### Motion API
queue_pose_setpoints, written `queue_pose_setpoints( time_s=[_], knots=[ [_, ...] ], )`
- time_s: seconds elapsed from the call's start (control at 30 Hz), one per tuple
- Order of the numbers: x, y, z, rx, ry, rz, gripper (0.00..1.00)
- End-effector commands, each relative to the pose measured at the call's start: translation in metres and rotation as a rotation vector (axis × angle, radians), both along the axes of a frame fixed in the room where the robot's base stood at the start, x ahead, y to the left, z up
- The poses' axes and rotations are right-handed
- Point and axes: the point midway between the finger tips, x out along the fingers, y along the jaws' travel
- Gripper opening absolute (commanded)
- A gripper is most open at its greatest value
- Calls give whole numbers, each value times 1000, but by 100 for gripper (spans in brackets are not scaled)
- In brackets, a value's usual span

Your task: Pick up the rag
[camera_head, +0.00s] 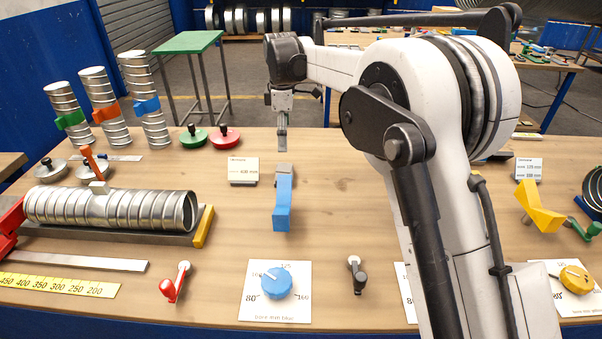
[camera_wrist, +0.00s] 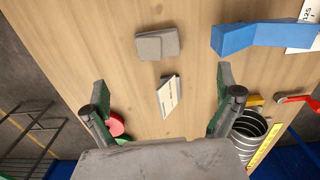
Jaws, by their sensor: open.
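The rag looks like a small grey folded pad (camera_head: 284,169) lying on the wooden bench, just behind a blue angled block (camera_head: 283,204). In the wrist view the grey rag (camera_wrist: 158,44) lies ahead of the fingertips, with the blue block (camera_wrist: 262,37) to its right. My gripper (camera_head: 282,147) hangs pointing down above the bench, behind the rag in the head view. In the wrist view my gripper (camera_wrist: 161,80) has its fingers wide apart, with nothing held between them. The rag is apart from both fingers.
A small label stand (camera_head: 243,170) stands left of the rag; it shows between the fingers in the wrist view (camera_wrist: 170,95). Red (camera_head: 224,138) and green (camera_head: 194,137) discs sit behind. A spiral duct (camera_head: 110,208) lies at left. Bench right of the rag is clear up to my arm.

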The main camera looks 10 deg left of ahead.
Motion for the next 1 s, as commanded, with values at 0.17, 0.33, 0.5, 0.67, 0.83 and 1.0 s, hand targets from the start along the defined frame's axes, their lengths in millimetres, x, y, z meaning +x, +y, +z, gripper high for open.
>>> queue_pose_setpoints(
  time_s=[0.17, 0.33, 0.5, 0.67, 0.83, 1.0],
  knots=[
    [1, 13, -13, -7, 11, 40, 99],
    [1, 13, -35, -7, 11, 41, 99],
    [1, 13, -66, -7, 11, 41, 99],
    [1, 13, -88, -7, 11, 40, 99],
    [1, 13, -97, -7, 11, 40, 99],
    [2, 14, -107, -7, 11, 40, 99]
  ],
)
